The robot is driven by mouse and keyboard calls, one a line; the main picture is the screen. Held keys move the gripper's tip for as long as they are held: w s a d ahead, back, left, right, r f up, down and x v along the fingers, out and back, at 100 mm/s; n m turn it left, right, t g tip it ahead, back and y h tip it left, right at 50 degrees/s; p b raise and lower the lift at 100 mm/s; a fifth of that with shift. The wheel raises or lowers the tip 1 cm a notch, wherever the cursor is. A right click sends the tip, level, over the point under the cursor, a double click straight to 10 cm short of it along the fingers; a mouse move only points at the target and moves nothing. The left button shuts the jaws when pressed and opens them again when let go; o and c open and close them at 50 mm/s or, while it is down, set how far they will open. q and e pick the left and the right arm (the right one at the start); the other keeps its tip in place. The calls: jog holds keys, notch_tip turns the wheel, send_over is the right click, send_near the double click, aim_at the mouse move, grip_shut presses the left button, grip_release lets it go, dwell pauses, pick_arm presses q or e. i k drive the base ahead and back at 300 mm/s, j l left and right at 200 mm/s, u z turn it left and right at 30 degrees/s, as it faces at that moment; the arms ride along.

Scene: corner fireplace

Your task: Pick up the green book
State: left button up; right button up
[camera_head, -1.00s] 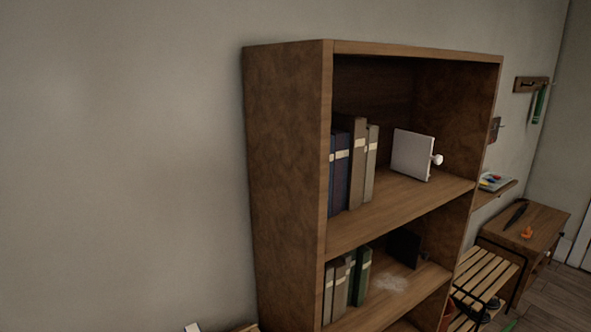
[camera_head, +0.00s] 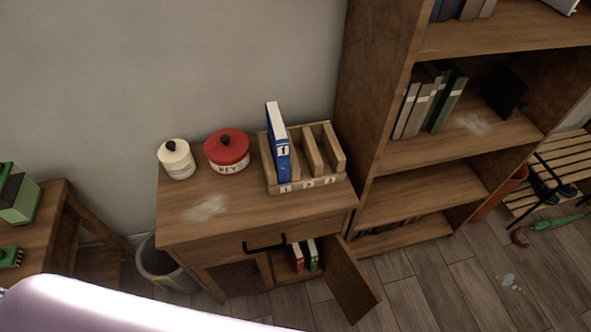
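A small green book (camera_head: 312,254) stands upright in the open lower compartment of the wooden cabinet (camera_head: 230,222), just right of a red book (camera_head: 297,257). A larger dark green book (camera_head: 449,100) stands at the right end of a row on the bookshelf's middle shelf (camera_head: 490,138). A blue book (camera_head: 278,147) marked 1 stands in the left slot of a wooden rack (camera_head: 333,152) on the cabinet top; the rack's other slots look empty. Neither gripper shows in the head view.
The cabinet door (camera_head: 350,281) hangs open to the right, over the floor. A red lidded pot (camera_head: 227,150) and a white jar (camera_head: 177,159) stand left of the rack. A bin (camera_head: 160,265) stands beside the cabinet. An umbrella (camera_head: 552,224) lies on the floor at right.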

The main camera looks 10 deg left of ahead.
aim_at(309, 246)
jog(key=k+l+u, duration=0.1)
jog(key=u, duration=0.15)
jog(key=k+l+u, duration=0.15)
jog(key=k+l, duration=0.25)
jog(key=k+l+u, duration=0.2)
jog(key=k+l, duration=0.15)
jog(key=k+l+u, duration=0.15)
jog(key=k, duration=0.4)
jog(key=l, duration=0.1)
